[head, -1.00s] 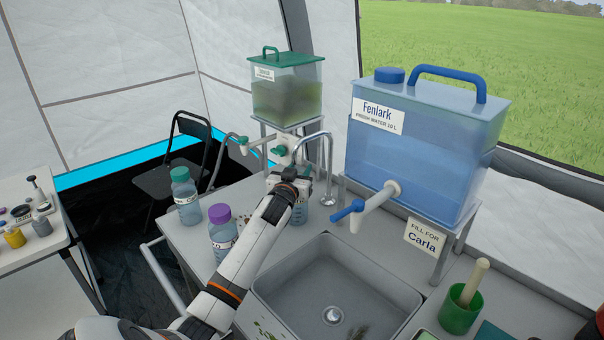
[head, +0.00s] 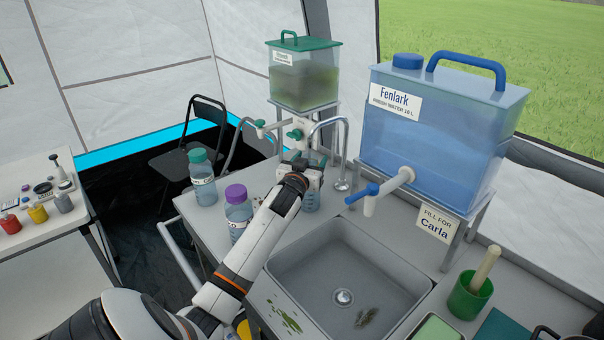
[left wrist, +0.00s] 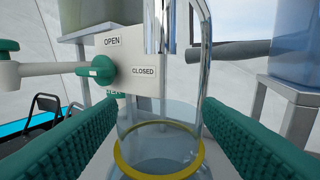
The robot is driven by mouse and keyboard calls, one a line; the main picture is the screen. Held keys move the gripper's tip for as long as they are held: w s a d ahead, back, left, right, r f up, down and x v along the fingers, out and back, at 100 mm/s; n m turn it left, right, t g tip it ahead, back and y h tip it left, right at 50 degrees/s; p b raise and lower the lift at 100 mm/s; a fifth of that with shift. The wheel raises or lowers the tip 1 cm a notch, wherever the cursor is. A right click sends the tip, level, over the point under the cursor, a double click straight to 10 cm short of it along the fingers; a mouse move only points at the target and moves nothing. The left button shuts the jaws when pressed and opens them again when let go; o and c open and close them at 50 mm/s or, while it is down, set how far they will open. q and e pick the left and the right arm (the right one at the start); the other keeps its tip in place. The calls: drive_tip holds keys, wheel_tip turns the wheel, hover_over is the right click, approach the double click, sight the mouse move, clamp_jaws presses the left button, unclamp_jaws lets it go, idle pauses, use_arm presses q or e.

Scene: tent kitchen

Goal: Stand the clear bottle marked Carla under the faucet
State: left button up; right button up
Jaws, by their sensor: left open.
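My left gripper (head: 312,168) is open above the counter near the chrome faucet (head: 346,150). In the left wrist view its green-padded fingers (left wrist: 160,120) stand on both sides of a clear, open-topped bottle with a yellow ring (left wrist: 158,174). I see no clear contact. In the head view the bottle (head: 311,203) is partly hidden behind the gripper; no name on it is readable. A teal-capped bottle (head: 202,178) and a purple-capped bottle (head: 238,212) stand to the left; their labels are too small to read. My right gripper is not in view.
A blue Fenlark water tank (head: 440,135) with a blue-handled tap (head: 385,190) stands at right, above a "Fill for Carla" sign (head: 437,223). A green-lidded tank (head: 303,78) stands behind. The sink (head: 345,262) holds some debris. A green cup (head: 470,296) stands at right.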

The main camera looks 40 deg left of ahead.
use_arm(q)
drive_tip(key=v, duration=0.9)
drive_tip(key=shift+s+d+b, duration=0.15)
drive_tip(key=shift+s+b, duration=0.15)
drive_tip(key=shift+r, duration=0.15)
